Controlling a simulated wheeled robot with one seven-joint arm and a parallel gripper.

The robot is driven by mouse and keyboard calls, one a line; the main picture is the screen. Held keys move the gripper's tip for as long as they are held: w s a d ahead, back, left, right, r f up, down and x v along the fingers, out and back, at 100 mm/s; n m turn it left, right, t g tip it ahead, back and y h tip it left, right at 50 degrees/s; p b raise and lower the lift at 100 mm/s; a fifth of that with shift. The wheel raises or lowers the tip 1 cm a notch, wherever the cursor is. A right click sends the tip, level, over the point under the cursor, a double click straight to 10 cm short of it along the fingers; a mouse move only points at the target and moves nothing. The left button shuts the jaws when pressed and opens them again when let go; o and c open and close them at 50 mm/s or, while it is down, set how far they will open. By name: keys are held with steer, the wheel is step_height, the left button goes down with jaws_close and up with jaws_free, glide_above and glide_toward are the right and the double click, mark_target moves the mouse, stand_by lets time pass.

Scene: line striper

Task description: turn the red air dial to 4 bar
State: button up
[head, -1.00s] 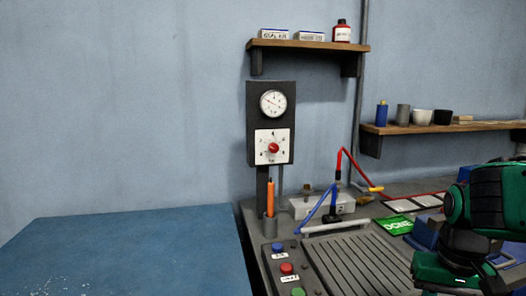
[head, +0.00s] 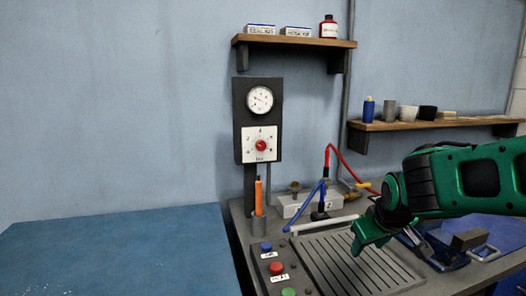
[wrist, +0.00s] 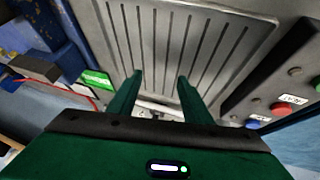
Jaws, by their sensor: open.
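The red air dial (head: 261,145) sits on a white scale plate (head: 250,155) on a dark upright panel at the wall. A round white gauge (head: 260,99) with a thin needle is above it; the numbers are too small to read. My gripper (head: 362,244) is over the grooved grey tray, low and to the right of the dial, well apart from it. In the wrist view my gripper (wrist: 158,88) has two fingers spread apart with nothing between them. The dial is not in the wrist view.
Blue (head: 266,247), red (head: 276,267) and green (head: 288,292) buttons line the console's left. An orange pen (head: 258,195) stands in a cup below the panel. Red (head: 345,155) and blue (head: 305,208) hoses rise right of it. A shelf (head: 300,41) hangs above; the grooved tray (head: 345,265) is bare.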

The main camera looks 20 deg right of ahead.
steer(key=w+a+r+n+t, duration=0.3)
steer(key=w+r, duration=0.1)
steer(key=w, duration=0.3)
steer(key=w+a+r+n+t, duration=0.3)
steer(key=w+a+r, duration=0.1)
steer(key=w, duration=0.3)
steer(key=n+t+y, duration=0.4)
steer(key=n+t, duration=0.2)
glide_toward(262, 147)
steer(key=w, duration=0.8)
steer(key=shift+w+a, duration=0.35)
steer(key=shift+c, duration=0.3)
steer(key=c, duration=1)
steer(key=shift+d, duration=0.2)
steer(key=shift+a+m, duration=0.2)
steer(key=shift+m, duration=0.2)
